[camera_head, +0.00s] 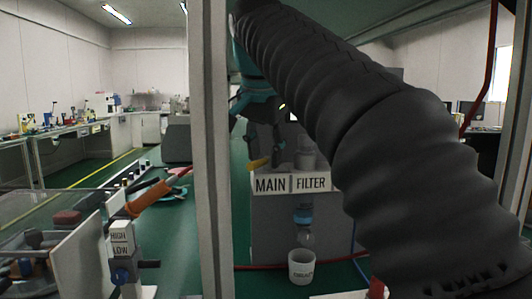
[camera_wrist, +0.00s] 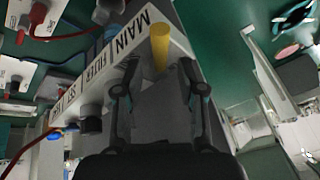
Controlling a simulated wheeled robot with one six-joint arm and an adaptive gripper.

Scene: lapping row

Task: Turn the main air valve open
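The main air valve shows as a yellow lever (camera_head: 258,163) just above the MAIN label (camera_head: 270,184) on a grey stand. In the head view the lever sticks out to the left, close to level. In the wrist view the yellow lever (camera_wrist: 160,48) stands beyond the fingertips, roughly centred between them. My gripper (camera_head: 266,143) is above the lever, partly behind my dark ribbed arm. In the wrist view my gripper (camera_wrist: 159,95) has its two fingers wide apart with nothing held between them. The valve body is mostly hidden.
A FILTER label (camera_head: 311,183) sits right beside MAIN, with a blue-collared bowl (camera_head: 303,215) and a white cup (camera_head: 301,267) below. A pale upright post (camera_head: 209,150) stands left of the stand. A HIGH/LOW block (camera_head: 121,240) is at lower left.

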